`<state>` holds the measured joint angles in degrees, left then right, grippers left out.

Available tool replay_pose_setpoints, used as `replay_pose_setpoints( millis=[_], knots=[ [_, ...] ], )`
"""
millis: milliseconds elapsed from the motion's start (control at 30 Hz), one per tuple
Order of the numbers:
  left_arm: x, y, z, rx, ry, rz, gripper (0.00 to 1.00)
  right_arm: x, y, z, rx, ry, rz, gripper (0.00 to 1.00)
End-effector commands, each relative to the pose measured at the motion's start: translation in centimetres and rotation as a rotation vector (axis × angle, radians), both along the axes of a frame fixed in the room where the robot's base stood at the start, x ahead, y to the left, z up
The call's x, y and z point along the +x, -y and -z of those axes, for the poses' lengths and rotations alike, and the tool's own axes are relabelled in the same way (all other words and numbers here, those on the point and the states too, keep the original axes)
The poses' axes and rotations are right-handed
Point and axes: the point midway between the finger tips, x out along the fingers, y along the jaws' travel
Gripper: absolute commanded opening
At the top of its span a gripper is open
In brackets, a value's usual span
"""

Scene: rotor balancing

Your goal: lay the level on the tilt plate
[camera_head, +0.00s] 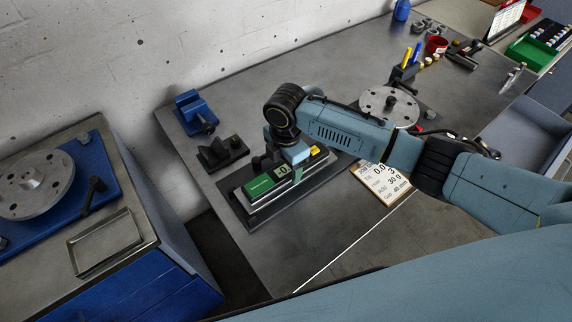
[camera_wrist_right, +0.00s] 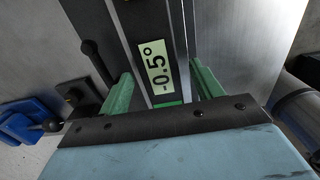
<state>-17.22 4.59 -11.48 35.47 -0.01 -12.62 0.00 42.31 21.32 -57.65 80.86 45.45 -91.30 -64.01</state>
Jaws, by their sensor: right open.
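The level (camera_head: 262,186), a long bar with a green label and a small display, lies lengthwise on the dark-based tilt plate (camera_head: 257,218) in the head view. My right gripper (camera_head: 287,160) is over the middle of the level and hides part of it. In the right wrist view, its green fingers (camera_wrist_right: 161,76) are open, one on each side of the level (camera_wrist_right: 128,30), with visible gaps. The level's display there reads -0.5°. My left gripper is not in view.
A black V-shaped block (camera_head: 222,152) and a blue vise (camera_head: 195,113) stand left of the plate. A card with figures (camera_head: 386,182) lies to its right. Behind my right arm is a round metal disc (camera_head: 388,106).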

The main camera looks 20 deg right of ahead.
Motion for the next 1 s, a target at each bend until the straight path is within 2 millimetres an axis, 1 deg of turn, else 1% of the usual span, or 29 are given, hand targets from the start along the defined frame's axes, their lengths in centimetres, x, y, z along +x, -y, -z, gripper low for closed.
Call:
replay_pose_setpoints(
  millis=[33, 300, 400, 500, 600, 700, 1000],
  knots=[
    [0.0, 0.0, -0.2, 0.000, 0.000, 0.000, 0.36, 0.1, 0.0, -1.0, 0.001, 0.003, 0.000, 0.65],
    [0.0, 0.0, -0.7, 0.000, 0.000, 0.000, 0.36, 0.2, 0.0, -6.9, 0.001, 0.005, 0.000, 0.65],
    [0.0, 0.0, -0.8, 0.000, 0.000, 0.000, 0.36, 0.1, 0.0, -8.8, 0.000, 0.004, 0.000, 0.65],
    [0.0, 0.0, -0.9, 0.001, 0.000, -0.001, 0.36, 0.1, 0.0, -10.2, 0.001, 0.002, 0.000, 0.65],
    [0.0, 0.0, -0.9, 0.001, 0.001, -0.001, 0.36, 0.1, 0.0, -11.1, -0.001, 0.001, 0.001, 0.65],
    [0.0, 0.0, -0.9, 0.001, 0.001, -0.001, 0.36, 0.1, 0.0, -11.5, -0.001, 0.001, 0.001, 0.65],
    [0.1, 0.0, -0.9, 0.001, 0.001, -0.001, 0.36, 0.1, 0.0, -11.6, 0.000, 0.000, 0.001, 0.65]
  ],
)
